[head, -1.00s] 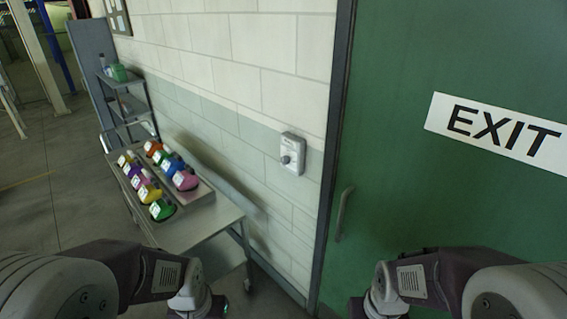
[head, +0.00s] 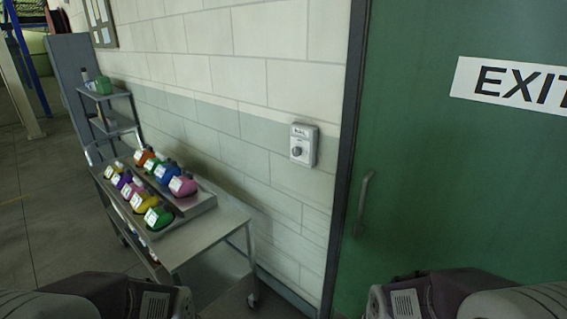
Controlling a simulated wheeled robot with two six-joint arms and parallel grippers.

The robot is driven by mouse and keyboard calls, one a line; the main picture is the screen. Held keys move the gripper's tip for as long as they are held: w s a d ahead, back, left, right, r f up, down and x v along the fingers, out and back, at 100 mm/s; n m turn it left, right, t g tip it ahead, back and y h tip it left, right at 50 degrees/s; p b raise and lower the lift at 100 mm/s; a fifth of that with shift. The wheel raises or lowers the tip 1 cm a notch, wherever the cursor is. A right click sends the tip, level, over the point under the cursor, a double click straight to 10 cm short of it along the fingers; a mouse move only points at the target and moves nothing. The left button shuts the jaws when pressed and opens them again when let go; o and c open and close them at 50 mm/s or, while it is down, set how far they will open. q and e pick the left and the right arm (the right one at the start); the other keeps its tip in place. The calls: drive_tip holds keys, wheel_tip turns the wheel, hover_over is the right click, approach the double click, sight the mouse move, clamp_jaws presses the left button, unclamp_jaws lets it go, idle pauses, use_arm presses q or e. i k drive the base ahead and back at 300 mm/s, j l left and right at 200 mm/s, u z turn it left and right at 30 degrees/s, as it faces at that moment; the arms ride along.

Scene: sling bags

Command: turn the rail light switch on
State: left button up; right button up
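A small light grey switch box (head: 304,145) with a round dark knob is mounted on the block wall, left of the green door's frame. The knob (head: 297,152) sits on the lower part of the box; its setting is too small to read. Nothing touches the box. My two arms come in at the bottom left and bottom right corners. Both grippers are out of the picture, below its lower edge.
A metal cart (head: 215,232) with several colourful sling bags (head: 157,216) stands against the wall at the left. A green door (head: 455,190) with an EXIT sign (head: 512,84) and a handle (head: 363,203) fills the right. Open floor (head: 45,200) lies at the far left.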

sight(296, 151)
drive_tip(key=i+j+z, duration=0.2)
drive_tip(key=i+j, duration=0.7)
drive_tip(key=j, duration=0.15)
drive_tip(key=i+j, duration=0.1)
drive_tip(key=i, duration=0.25)
drive_tip(key=z, duration=0.05)
